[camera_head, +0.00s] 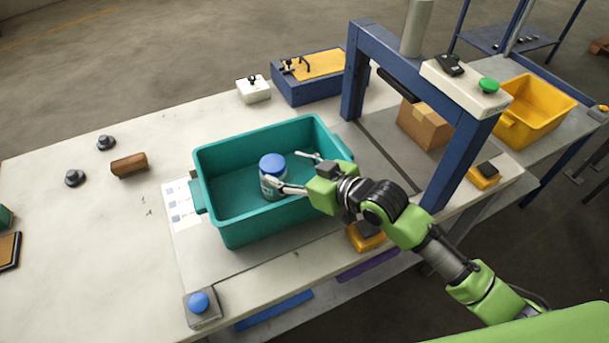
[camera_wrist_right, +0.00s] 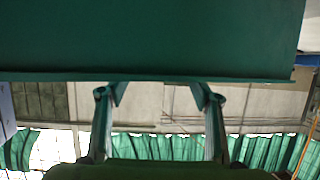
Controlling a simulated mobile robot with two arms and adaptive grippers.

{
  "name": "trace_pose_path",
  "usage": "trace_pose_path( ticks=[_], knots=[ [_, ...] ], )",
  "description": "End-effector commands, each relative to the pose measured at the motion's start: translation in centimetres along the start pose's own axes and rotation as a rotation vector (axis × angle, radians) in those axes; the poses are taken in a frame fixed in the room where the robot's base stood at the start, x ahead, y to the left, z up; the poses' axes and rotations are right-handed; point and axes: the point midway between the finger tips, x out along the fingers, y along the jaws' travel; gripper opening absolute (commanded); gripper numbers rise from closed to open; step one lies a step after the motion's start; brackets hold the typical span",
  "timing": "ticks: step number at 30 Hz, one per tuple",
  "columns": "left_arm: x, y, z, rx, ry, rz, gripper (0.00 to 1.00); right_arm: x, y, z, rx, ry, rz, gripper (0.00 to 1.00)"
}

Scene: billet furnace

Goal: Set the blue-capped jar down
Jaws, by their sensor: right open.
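The jar (camera_head: 271,186) has a blue cap (camera_head: 272,163) and a pale label. It stands upright inside the teal bin (camera_head: 232,233), right of its middle. My right gripper (camera_head: 294,171) reaches over the bin's right side with its fingers spread. One finger is close beside the jar; I cannot tell whether it touches. In the right wrist view the two fingers of the gripper (camera_wrist_right: 157,94) are apart with nothing between them, and the jar does not show. A teal surface fills the top of that view. My left gripper is not in view.
A blue frame (camera_head: 352,80) with a green button (camera_head: 488,85) stands right of the bin, with a cardboard box (camera_head: 425,125) under it. A blue button box (camera_head: 202,308) is at the front edge. The table left of the bin is mostly clear around a brown block (camera_head: 129,165).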

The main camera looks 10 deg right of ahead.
Motion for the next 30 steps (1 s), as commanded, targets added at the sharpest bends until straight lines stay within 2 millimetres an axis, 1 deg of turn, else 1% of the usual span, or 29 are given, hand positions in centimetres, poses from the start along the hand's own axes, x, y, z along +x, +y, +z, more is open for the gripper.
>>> trace_pose_path(
  ticks=[1, 6, 9, 12, 16, 30],
  knots=[
    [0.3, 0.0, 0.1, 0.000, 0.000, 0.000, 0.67, -1.0, 0.1, 0.2, -0.001, -0.001, 0.002, 0.59],
    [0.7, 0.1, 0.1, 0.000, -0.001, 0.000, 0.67, -3.6, 0.1, 0.2, 0.000, -0.001, 0.001, 0.59],
    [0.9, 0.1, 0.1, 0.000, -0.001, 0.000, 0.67, -4.7, 0.1, 0.1, 0.000, -0.002, 0.001, 0.59],
    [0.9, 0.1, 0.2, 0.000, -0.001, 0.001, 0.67, -5.3, 0.1, 0.1, 0.000, -0.002, 0.001, 0.59],
    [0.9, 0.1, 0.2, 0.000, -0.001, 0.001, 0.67, -5.5, 0.0, 0.0, 0.001, -0.001, 0.000, 0.59],
    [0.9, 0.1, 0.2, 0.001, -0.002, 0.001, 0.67, -5.5, 0.0, 0.0, 0.001, -0.001, 0.000, 0.59]
  ],
)
